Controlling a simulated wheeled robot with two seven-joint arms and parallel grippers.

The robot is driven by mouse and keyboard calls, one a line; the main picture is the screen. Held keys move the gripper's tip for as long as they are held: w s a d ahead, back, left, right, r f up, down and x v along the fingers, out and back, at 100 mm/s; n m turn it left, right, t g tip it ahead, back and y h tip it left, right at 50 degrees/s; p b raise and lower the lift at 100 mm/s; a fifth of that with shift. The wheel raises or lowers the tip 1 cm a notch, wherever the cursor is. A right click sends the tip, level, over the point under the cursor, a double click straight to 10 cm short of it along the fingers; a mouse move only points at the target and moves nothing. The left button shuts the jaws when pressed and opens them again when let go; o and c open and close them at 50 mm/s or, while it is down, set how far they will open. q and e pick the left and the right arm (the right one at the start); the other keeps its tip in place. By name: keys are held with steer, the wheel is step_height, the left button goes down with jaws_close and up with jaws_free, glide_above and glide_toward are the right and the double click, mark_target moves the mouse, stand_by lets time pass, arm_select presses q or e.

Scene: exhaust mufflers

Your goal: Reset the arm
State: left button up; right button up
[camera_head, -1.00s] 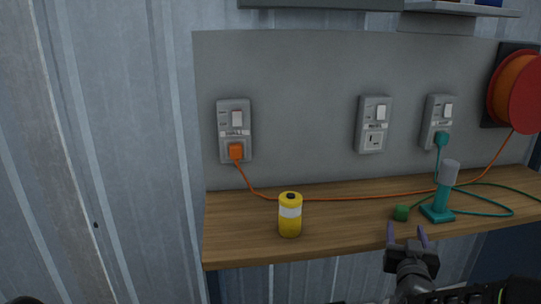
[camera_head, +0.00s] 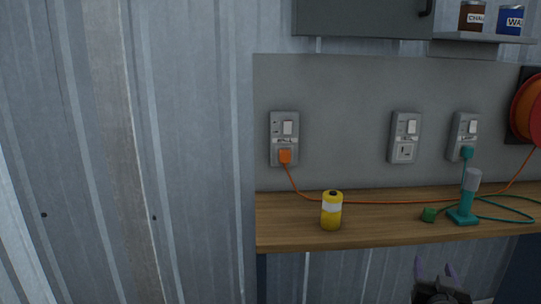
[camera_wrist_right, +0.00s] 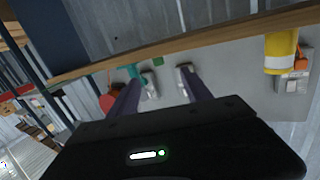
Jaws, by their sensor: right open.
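My right gripper (camera_head: 435,270) is low at the right in the head view, in front of and below the shelf's front edge. Its two purple fingers are apart with nothing between them. In the wrist view the open fingers (camera_wrist_right: 165,92) point toward the bench and wall panel, which appear turned over. The rest of my right arm is mostly cut off by the bottom edge of the head view. My left gripper does not show.
A wooden shelf (camera_head: 290,238) holds a yellow cylinder (camera_head: 331,218), a green cube (camera_head: 428,215) and a teal lamp-like stand (camera_head: 464,214). An orange cord runs from the left socket (camera_head: 284,138). A grey cabinet (camera_head: 360,18) hangs above. The corrugated wall at left is clear.

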steer(key=s+a+f+g+y, duration=0.35)
steer(key=a+f, duration=0.45)
steer(key=f, duration=0.5)
steer(key=s+a+f+g+y, duration=0.35)
steer(key=a+f, duration=0.55)
steer(key=f, duration=0.5)
steer(key=s+a+f+n+g+y, duration=0.2)
steer(key=s+a+f+g, duration=0.2)
steer(key=s+a+f, duration=0.55)
steer(key=s+a+f+n+g+y, duration=0.2)
steer(key=s+a+f+g, duration=0.3)
steer(key=s+a, duration=0.6)
step_height(320, 180, up, 24)
steer(key=d+t+p, duration=0.1)
steer(key=p, duration=2.3)
steer(key=shift+s+d+f, duration=0.15)
steer(key=shift+d+f, duration=0.05)
